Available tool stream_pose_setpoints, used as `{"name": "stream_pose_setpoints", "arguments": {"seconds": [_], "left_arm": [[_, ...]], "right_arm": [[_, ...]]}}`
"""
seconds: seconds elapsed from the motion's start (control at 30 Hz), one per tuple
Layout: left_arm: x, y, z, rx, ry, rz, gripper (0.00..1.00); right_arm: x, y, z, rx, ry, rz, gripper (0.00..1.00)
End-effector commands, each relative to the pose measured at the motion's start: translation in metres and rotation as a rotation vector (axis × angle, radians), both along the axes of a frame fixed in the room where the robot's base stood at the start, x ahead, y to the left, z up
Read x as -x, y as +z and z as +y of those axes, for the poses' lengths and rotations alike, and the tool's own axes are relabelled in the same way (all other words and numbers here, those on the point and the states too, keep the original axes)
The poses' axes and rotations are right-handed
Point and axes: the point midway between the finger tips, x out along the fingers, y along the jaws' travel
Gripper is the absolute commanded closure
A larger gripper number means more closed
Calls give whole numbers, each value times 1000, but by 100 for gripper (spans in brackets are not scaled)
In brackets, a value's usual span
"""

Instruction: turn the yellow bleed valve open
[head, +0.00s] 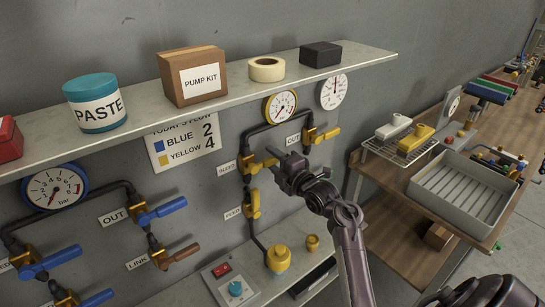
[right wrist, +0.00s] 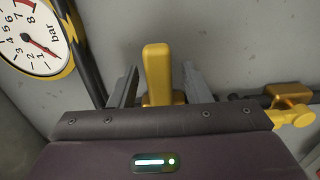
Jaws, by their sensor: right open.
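The yellow bleed valve (head: 248,163) is on the wall panel, right of the BLEED label, below the yellow-rimmed gauge. My right gripper (head: 280,158) is in front of its handle and partly hides it in the head view. In the right wrist view a yellow handle (right wrist: 157,72) stands up between the two fingers of the right gripper (right wrist: 157,88). The fingers are apart, with a gap on each side of the handle. Whether they touch it lower down is hidden. My left gripper is not in view.
Another yellow-handled valve (head: 322,135) sits right by the OUT label, and one more (head: 253,204) below. Blue-handled valves (head: 162,212) are at the left. A shelf (head: 220,98) overhangs the panel. A bench with a grey tray (head: 455,195) stands at the right.

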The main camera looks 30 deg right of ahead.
Motion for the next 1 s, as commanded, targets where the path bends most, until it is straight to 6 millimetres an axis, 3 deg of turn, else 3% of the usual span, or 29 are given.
{"name": "stream_pose_setpoints", "arguments": {"seconds": [0.27,0.6,1.0], "left_arm": [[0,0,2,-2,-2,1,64],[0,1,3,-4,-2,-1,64],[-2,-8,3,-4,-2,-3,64]], "right_arm": [[-2,-1,0,0,0,1,56],[-2,-1,1,-1,0,1,100],[-7,-3,1,23,2,0,100]]}}
